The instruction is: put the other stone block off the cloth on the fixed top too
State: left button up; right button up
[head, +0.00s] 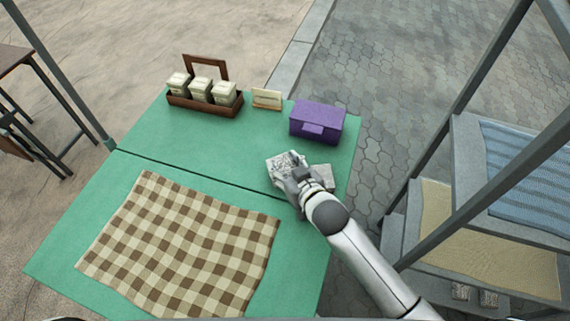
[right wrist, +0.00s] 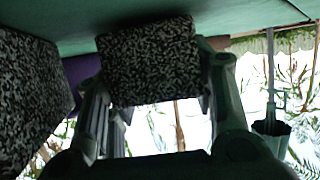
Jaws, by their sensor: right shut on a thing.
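One speckled grey stone block (head: 284,160) is between the fingers of my right gripper (head: 298,180), over the back section of the green table (head: 205,142). In the right wrist view the held block (right wrist: 150,62) sits close to the green surface; I cannot tell if it touches. The other stone block (head: 324,174) is just right of the gripper on the same section, and shows large at the left of the wrist view (right wrist: 32,88). The checked cloth (head: 180,245) lies on the front section with no block on it. My left gripper is not in view.
A purple box (head: 318,122) stands just behind the blocks. A small card sign (head: 267,98) and a wooden carrier (head: 205,103) with several jars stand at the back. A dark seam divides the table sections. Grey shelving (head: 470,180) stands at the right.

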jog(key=o, duration=1.2)
jog(key=shift+s+f, duration=0.1)
jog(key=shift+f, duration=0.05)
jog(key=v, duration=0.4)
jog(key=p+v, duration=0.1)
jog(key=v, duration=0.3)
jog(key=r+v, duration=0.1)
jog(key=v, duration=0.3)
jog(key=shift+d+r, duration=0.1)
jog(key=shift+r, duration=0.05)
